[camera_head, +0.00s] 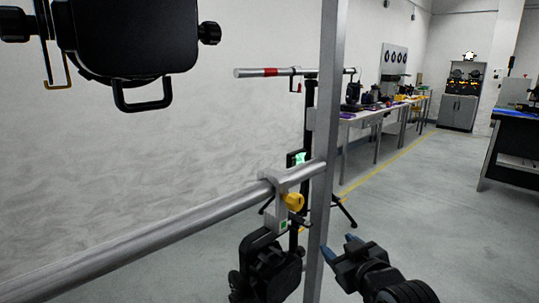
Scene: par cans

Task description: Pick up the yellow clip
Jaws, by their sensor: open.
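A small yellow piece (294,201) shows on the silver clamp around the near horizontal pipe, left of the upright pole; I cannot tell whether it is a loose clip or the clamp's knob. A thin yellow hook-shaped piece (68,72) also shows at the upper left, beside a black lamp. My gripper (340,246) is at the lower middle right, just right of the upright pole, below and to the right of the yellow piece on the clamp. Its bluish fingertips are apart, with nothing seen between them.
The metal pipe (150,240) crosses the lower left to the upright pole (326,120). One black lamp (270,268) hangs under the clamp; another (130,40) fills the upper left. A stand with a crossbar (310,110) is behind.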

